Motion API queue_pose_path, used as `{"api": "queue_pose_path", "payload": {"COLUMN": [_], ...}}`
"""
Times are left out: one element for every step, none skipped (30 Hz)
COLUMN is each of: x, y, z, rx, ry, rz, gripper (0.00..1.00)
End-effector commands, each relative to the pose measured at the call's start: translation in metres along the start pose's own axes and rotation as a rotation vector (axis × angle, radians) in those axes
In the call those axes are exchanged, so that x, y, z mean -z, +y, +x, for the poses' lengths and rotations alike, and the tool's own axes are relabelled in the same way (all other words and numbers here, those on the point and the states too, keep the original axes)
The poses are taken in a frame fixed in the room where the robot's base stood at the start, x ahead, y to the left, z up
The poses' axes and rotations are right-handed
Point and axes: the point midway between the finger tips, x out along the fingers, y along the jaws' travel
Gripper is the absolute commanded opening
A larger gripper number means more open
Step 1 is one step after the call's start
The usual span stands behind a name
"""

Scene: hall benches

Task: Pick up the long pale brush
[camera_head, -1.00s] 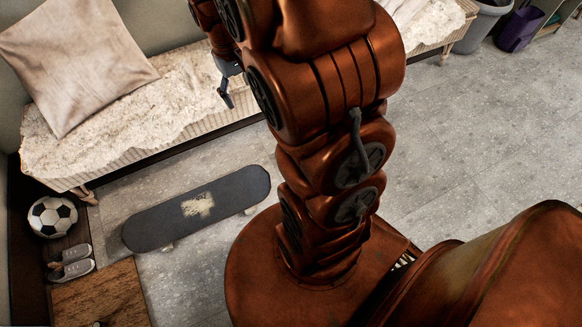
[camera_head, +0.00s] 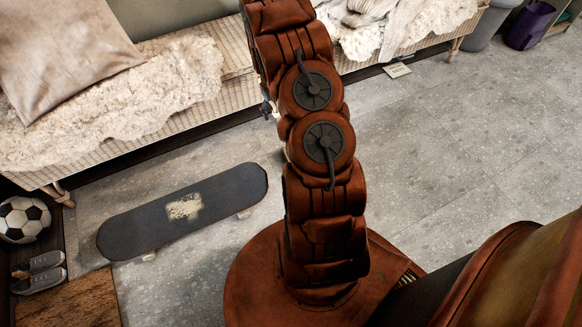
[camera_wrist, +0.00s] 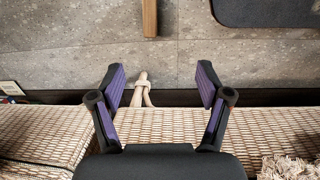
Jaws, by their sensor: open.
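A pale brown wooden bar (camera_wrist: 150,18) lies on the floor at the top of the wrist view, cut off by the frame edge. It may be the long pale brush, but I cannot tell for sure. No brush shows clearly in the head view, where my arm covers part of the floor. My gripper (camera_wrist: 160,78) is open and empty in the wrist view, its purple-padded fingers apart above the bench edge. The bar is beyond the fingertips, apart from them. In the head view my gripper is mostly hidden behind my arm.
A woven bench (camera_wrist: 165,125) runs under my gripper, with a pale leg (camera_wrist: 142,90) between the fingers in the picture. A dark skateboard (camera_head: 150,222) lies on the floor. A football (camera_head: 24,220) and shoes (camera_head: 40,272) are at left.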

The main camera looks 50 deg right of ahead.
Motion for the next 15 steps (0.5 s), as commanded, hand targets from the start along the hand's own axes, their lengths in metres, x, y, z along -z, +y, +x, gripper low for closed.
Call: {"api": "queue_pose_path", "payload": {"x": [0.005,0.007,0.01,0.011,0.013,0.016,0.018,0.02,0.021,0.022,0.023,0.024,0.024,0.025,0.026], "y": [0.005,0.008,0.012,0.015,0.017,0.021,0.024,0.025,0.028,0.03,0.032,0.034,0.035,0.036,0.037], "z": [0.037,0.053,0.072,0.087,0.103,0.122,0.137,0.152,0.171,0.183,0.196,0.212,0.222,0.23,0.241], "rx": [0.006,0.009,0.013,0.017,0.021,0.026,0.029,0.034,0.039,0.043,0.047,0.052,0.056,0.058,0.062], "ry": [0.0,0.001,0.004,0.004,0.005,0.01,0.014,0.016,0.019,0.023,0.026,0.029,0.033,0.036,0.04], "rz": [0.008,0.011,0.016,0.019,0.023,0.027,0.031,0.034,0.039,0.043,0.046,0.051,0.055,0.057,0.061], "gripper": [0.77,0.77,0.77,0.77,0.77,0.77,0.77,0.77,0.77,0.77,0.77,0.77,0.77,0.77,0.77]}}
